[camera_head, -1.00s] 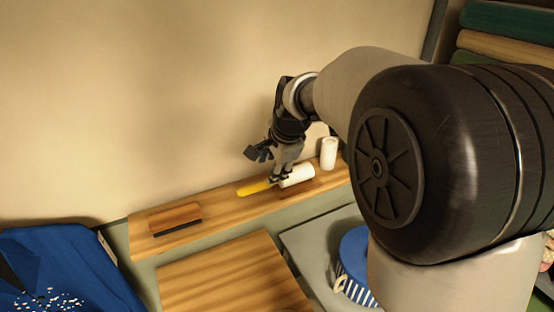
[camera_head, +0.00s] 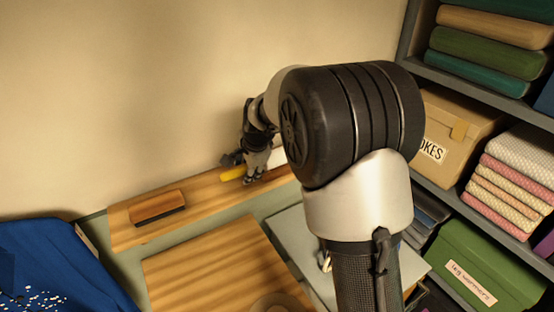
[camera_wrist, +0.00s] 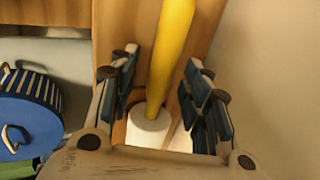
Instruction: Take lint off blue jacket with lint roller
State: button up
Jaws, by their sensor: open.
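The blue jacket (camera_head: 45,245) lies at the lower left of the head view, with many pale lint specks (camera_head: 32,299) at the bottom edge. The lint roller's yellow handle (camera_head: 232,174) shows at the wooden ledge, just left of my gripper (camera_head: 255,179). In the wrist view the handle (camera_wrist: 172,45) runs between the two fingers of my open gripper (camera_wrist: 161,78). The roller's white roll (camera_wrist: 148,127) is near the palm, partly hidden. There are visible gaps between the fingers and the handle, and I cannot make out any grip on it.
A wooden brush-like block (camera_head: 158,205) sits on the ledge (camera_head: 125,234) to the left. A wooden board (camera_head: 210,265) lies in front. Shelves at right hold a tan box (camera_head: 455,125), folded cloths (camera_head: 512,175) and a green box (camera_head: 490,262). A blue striped container (camera_wrist: 25,110) shows in the wrist view.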

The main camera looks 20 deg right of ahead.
grip_shut()
dwell(0.5)
